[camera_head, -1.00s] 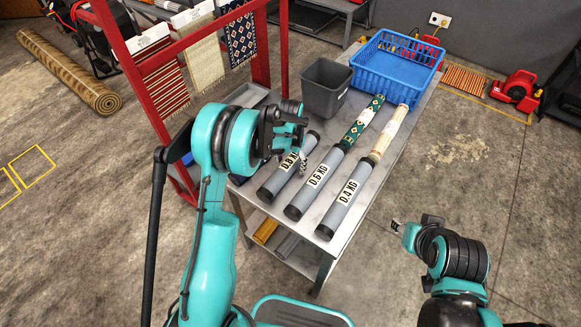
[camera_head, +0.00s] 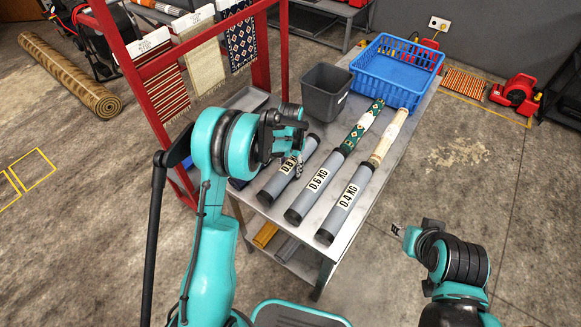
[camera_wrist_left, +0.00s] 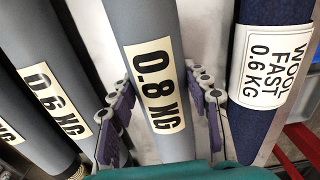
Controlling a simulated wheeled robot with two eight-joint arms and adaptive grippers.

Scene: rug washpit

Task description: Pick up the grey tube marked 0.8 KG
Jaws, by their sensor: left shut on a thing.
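The grey tube marked 0.8 KG (camera_head: 272,187) lies on the metal table, leftmost of three grey tubes with black end caps. Its label is partly hidden by my left gripper (camera_head: 294,160) in the head view. In the left wrist view the 0.8 KG tube (camera_wrist_left: 150,60) runs between the two purple-padded fingers of my left gripper (camera_wrist_left: 163,115), which is shut on it. The tube still appears to lie at table level. My right gripper (camera_head: 397,230) is off the table at the lower right, small and apart from everything.
Beside it lie the 0.6 KG tube (camera_head: 316,186) and 0.4 KG tube (camera_head: 344,203). A dark blue roll labelled WOOL FAST 0.6 KG (camera_wrist_left: 270,70) lies on the other side. A grey bin (camera_head: 324,92), blue basket (camera_head: 391,75) and red rack (camera_head: 134,80) stand around.

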